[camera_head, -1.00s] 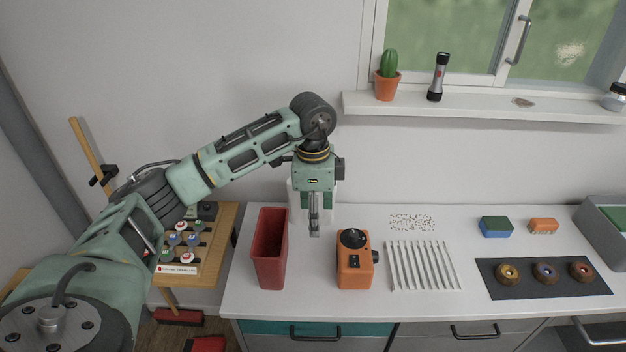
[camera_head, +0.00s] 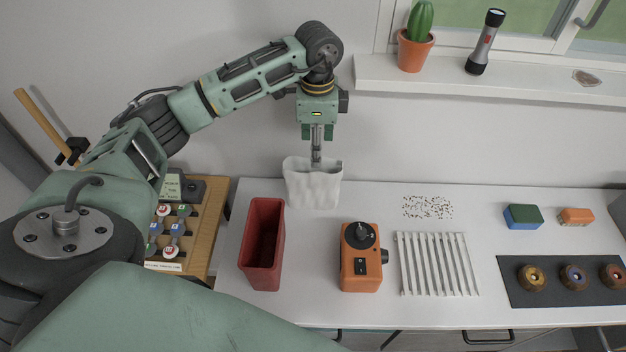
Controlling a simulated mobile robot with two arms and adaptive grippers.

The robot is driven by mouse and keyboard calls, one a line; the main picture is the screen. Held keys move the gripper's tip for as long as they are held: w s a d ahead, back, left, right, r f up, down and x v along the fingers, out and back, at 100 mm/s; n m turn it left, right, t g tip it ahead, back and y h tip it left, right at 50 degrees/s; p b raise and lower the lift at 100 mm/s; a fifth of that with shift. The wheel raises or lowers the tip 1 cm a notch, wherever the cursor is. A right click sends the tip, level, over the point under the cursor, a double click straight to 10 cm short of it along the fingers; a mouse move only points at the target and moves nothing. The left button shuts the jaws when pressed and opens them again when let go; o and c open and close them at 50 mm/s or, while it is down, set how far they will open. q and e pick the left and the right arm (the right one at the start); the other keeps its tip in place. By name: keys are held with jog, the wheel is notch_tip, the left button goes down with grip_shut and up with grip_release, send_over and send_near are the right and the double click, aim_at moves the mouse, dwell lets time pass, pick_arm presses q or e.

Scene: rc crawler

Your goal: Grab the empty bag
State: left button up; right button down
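The empty bag (camera_head: 313,187) is white and crumpled, with its open top facing up. It is at the back of the white counter, near the wall, behind and right of the red bin. My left gripper (camera_head: 316,157) points down at the bag's top edge, its fingertips overlapping the rim in this view. The fingers are seen nearly edge-on and look like one narrow bar, so I cannot tell their gap or whether they hold the bag. My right gripper is not in view.
A red bin (camera_head: 262,245) and an orange grinder-like device (camera_head: 360,257) stand in front of the bag. White slats (camera_head: 437,264), scattered bits (camera_head: 428,208), a blue-green block (camera_head: 523,217) and a dark mat (camera_head: 508,290) lie to the right. The windowsill (camera_head: 450,82) juts out above.

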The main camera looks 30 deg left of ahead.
pick_arm(q)
jog(key=p, duration=0.3)
send_over(313, 185)
jog(key=w+a, duration=0.2)
notch_tip(313, 185, down, 6)
jog(key=shift+d+r, duration=0.1)
jog(key=shift+d, duration=0.2)
jog(key=shift+c, duration=0.5)
jog(key=shift+c, duration=0.9)
jog(key=c, duration=0.8)
